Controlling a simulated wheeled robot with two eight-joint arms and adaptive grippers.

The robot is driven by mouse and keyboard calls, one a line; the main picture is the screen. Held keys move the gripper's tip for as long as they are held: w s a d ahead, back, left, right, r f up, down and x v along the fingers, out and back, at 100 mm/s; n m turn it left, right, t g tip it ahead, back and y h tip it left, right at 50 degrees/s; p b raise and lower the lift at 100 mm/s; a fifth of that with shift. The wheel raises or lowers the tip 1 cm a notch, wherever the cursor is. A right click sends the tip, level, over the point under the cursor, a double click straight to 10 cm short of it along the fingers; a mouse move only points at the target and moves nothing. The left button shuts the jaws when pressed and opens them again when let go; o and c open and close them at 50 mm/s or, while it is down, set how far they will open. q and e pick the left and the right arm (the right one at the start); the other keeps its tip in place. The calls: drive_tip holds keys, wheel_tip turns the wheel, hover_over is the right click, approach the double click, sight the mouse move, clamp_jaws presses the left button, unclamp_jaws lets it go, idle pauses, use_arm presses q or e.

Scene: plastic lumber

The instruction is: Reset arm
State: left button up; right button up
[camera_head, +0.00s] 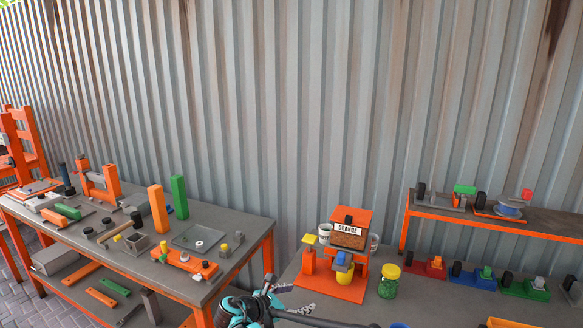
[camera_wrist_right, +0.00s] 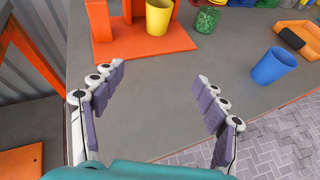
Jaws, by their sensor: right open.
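My right gripper (camera_head: 291,297) shows at the bottom middle of the head view, beside the front left of the right-hand table, with its teal wrist partly cut off by the frame's lower edge. In the right wrist view the gripper (camera_wrist_right: 161,73) has its two purple-padded fingers spread wide apart. Nothing is between them; bare grey tabletop (camera_wrist_right: 150,110) lies beyond and below. My left gripper is in neither view.
An orange stand (camera_head: 349,257) with a yellow cup (camera_wrist_right: 158,16) is ahead of the right gripper. A green jar (camera_head: 388,281) and a blue cup (camera_wrist_right: 273,66) stand further right. A cluttered workbench (camera_head: 235,222) is at left; a gap separates the tables.

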drive_tip(key=s+d+r+m+g+y, duration=0.1)
drive_tip(key=s+d+r+m+y, duration=0.2)
drive_tip(key=s+d+m, duration=0.4)
drive_tip(key=s+d+r+m+g+y, duration=0.2)
drive_tip(key=s+d+r+m, duration=0.25)
drive_tip(key=s+d, duration=0.3)
drive_tip(key=s+d+f+m+y, duration=0.1)
drive_tip(key=s+f+m+y, duration=0.1)
drive_tip(key=s+m, duration=0.5)
drive_tip(key=s+f+m+t+y, duration=0.1)
drive_tip(key=s+f+m+y, duration=0.1)
drive_tip(key=s+m, duration=0.5)
drive_tip(key=s, duration=0.4)
drive_tip(key=shift+s+d+f+y, duration=0.3)
drive_tip(key=shift+s+d, duration=0.05)
